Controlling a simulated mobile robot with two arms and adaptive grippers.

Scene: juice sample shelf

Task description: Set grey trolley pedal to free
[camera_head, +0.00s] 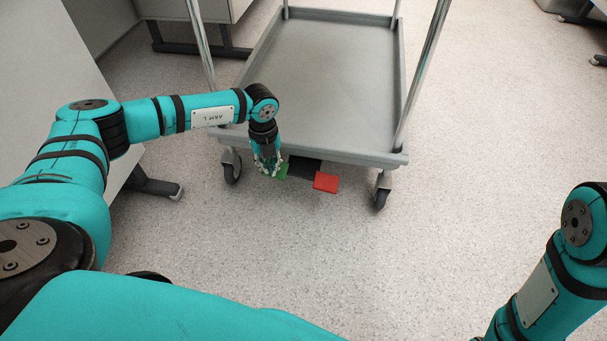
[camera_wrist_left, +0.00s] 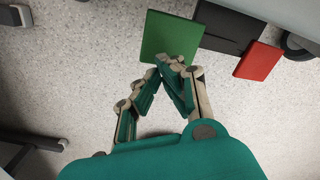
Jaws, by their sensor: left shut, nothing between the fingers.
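The grey trolley (camera_head: 320,75) stands ahead, its low tray towards me. Under its near edge is a dark pedal bar (camera_head: 305,167) with a red pad (camera_head: 326,182) on the right and a green pad (camera_head: 282,171) on the left. My left gripper (camera_head: 268,168) points down at the green pad and partly covers it in the head view. In the left wrist view my left gripper (camera_wrist_left: 172,65) is shut and empty, its fingertips at the near edge of the green pad (camera_wrist_left: 172,38). I cannot tell whether they touch. The red pad (camera_wrist_left: 258,61) is clear of the gripper. My right gripper is out of view.
The trolley's front casters (camera_head: 232,168) and (camera_head: 382,192) flank the pedals. A table or cabinet with a dark foot (camera_head: 155,184) stands at the left. The speckled floor (camera_head: 290,255) in front of the trolley is clear.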

